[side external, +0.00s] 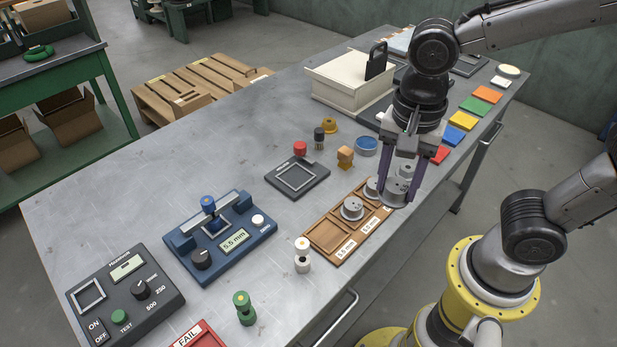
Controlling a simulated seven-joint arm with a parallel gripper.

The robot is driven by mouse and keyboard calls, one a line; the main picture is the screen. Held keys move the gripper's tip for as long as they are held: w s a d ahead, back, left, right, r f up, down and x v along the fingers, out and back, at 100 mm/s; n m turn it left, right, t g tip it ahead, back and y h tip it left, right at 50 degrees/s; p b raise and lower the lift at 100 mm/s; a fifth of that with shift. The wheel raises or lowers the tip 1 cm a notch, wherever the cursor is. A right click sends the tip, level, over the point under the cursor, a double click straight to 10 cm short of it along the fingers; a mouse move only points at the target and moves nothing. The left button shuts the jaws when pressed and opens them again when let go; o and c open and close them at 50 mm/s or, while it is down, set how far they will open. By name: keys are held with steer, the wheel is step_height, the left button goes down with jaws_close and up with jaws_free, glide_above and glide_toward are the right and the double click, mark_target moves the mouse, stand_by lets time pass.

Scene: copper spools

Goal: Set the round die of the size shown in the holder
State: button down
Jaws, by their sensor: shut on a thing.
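My gripper (398,188) points down at the right end of the wooden tray, shut on a round grey metal die (395,193). I cannot tell whether this die is clear of the tray. The wooden tray (318,229) has labelled compartments; the nearest, labelled 5.5 mm, looks empty. A grey die (352,208) sits in the middle of the tray by the 5.0 mm label, and another grey die (371,188) lies behind it, partly hidden by my gripper. The blue device (237,260) shows 5.5 mm and has a square frame under a blue knob (208,203), likely the holder.
A cream box (345,80) stands behind.

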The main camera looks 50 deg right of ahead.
steer(key=w+d, duration=0.2)
steer(key=w, duration=0.7)
steer(key=m, duration=0.1)
glide_above(296, 177)
steer(key=s, duration=0.1)
step_height(296, 177, down, 9)
steer(key=shift+s+d+f, duration=0.1)
steer(key=shift+f, duration=0.1)
steer(key=shift+w+f, duration=0.6)
steer(key=shift+f, duration=1.6)
steer(key=shift+f, duration=0.3)
steer(key=shift+c, duration=1.7)
jaws_free()
